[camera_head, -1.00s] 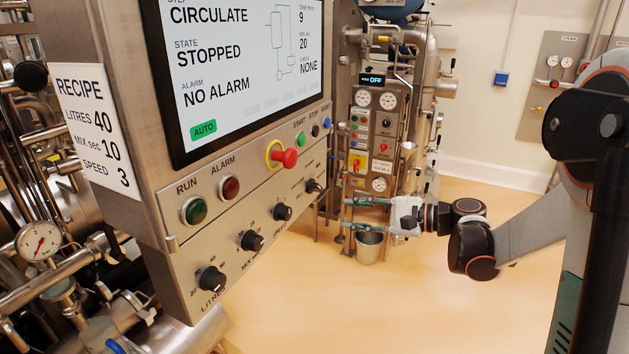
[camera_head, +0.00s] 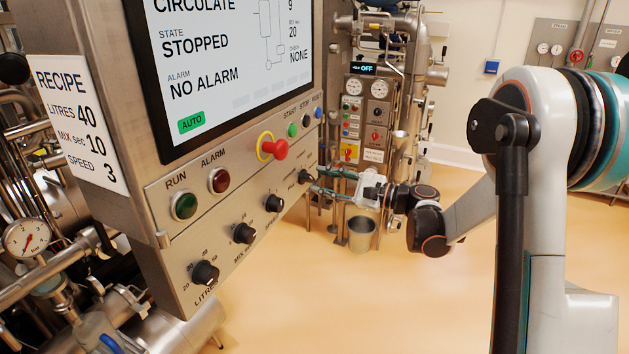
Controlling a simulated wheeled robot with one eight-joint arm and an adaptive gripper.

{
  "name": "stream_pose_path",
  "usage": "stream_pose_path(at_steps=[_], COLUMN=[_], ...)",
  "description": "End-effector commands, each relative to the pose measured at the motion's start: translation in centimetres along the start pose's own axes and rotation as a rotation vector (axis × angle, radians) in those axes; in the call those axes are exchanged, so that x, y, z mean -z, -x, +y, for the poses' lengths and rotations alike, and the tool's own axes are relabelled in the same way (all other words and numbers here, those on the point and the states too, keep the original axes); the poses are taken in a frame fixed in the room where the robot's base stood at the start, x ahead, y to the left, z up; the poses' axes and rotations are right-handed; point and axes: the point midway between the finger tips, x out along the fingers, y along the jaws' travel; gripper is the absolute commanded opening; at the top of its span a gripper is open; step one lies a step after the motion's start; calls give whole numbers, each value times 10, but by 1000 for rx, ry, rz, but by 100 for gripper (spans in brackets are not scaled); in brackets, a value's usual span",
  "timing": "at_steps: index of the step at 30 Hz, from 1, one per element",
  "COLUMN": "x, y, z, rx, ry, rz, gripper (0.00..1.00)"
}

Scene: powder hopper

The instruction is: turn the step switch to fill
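The control panel (camera_head: 232,215) carries a row of black rotary knobs. The farthest knob (camera_head: 305,177) at the right end is likely the step switch; its label is too small to read. My gripper (camera_head: 316,181) is just right of this knob, its two teal fingers pointing left at it. The fingers are apart, one above the other, with nothing seen between them. I cannot tell whether they touch the knob. The screen (camera_head: 235,75) reads CIRCULATE, STOPPED, NO ALARM and AUTO.
A red mushroom button (camera_head: 279,149) sticks out above the knobs, beside small START, STOP and RESET buttons. Other knobs, such as LITRES (camera_head: 205,273), lie nearer. A bucket (camera_head: 361,235) and a valve panel (camera_head: 366,120) stand behind my gripper. The floor at right is clear.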

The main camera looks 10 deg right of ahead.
Motion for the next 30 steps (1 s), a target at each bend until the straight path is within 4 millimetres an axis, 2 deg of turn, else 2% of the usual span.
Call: stream_pose_path(at_steps=[3,7,18,19,23,30], x=[0,0,0,0,0,0], y=[-18,-29,-34,-34,-34,-33], z=[0,0,0,0,0,0], rx=[-2,-1,0,0,0,0], ry=[0,0,0,0,0,3], rz=[-1,-1,1,1,0,0], gripper=[33,33,33,29,0,0])
